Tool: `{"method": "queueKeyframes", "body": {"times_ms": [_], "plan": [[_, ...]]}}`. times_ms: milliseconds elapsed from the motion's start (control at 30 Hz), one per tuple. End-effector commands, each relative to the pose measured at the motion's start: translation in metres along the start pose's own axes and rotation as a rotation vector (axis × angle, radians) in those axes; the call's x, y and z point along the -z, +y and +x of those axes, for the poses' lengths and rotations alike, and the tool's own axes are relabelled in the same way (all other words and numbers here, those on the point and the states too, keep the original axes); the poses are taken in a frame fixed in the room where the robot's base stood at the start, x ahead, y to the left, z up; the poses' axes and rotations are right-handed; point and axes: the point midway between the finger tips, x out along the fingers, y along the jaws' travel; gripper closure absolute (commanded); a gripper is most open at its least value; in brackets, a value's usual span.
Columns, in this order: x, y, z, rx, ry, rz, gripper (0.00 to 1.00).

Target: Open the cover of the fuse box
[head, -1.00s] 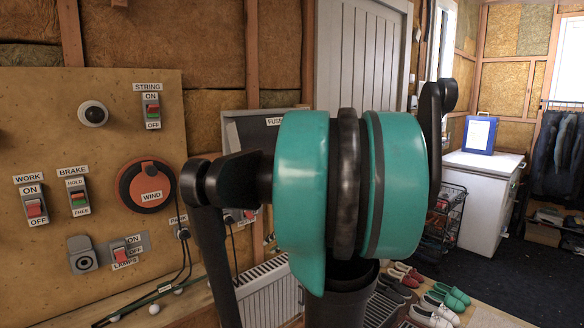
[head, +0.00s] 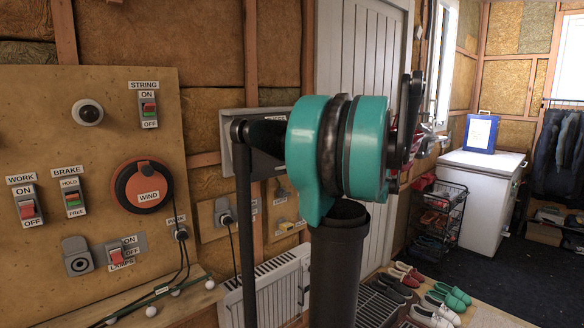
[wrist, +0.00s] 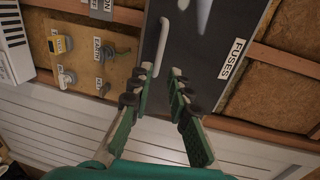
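The fuse box (head: 226,128) is a grey box on the wall in the head view, mostly hidden behind my arm. In the wrist view its dark cover (wrist: 208,85) fills the top middle, with a white "FUSES" label (wrist: 232,59). The cover looks closed. A pale bar handle (wrist: 161,42) runs along the cover near one edge. My gripper (wrist: 163,74) is open and empty, its two green and black fingers pointing at the cover. The handle lies just beyond the fingertips, roughly in line with the gap; I cannot tell how near. My gripper is hidden in the head view.
A switch board (head: 100,185) with WORK, BRAKE, STRING and WIND controls is at the left. Sockets with cables (head: 225,215) are below the fuse box. A white radiator (head: 270,290) stands beneath. A rack (head: 437,215) and shoes (head: 445,297) are at the right, with open floor beyond.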

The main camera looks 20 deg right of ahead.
Motion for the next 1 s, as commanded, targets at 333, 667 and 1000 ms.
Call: {"method": "queueKeyframes", "body": {"times_ms": [333, 667, 1000], "plan": [[-0.001, 0.0, 0.07, 0.0, -0.003, -0.002, 0.82], [-0.001, 0.0, 0.11, 0.0, -0.001, -0.001, 0.82], [0.0, 0.001, 0.115, 0.0, 0.0, -0.001, 0.82]]}}
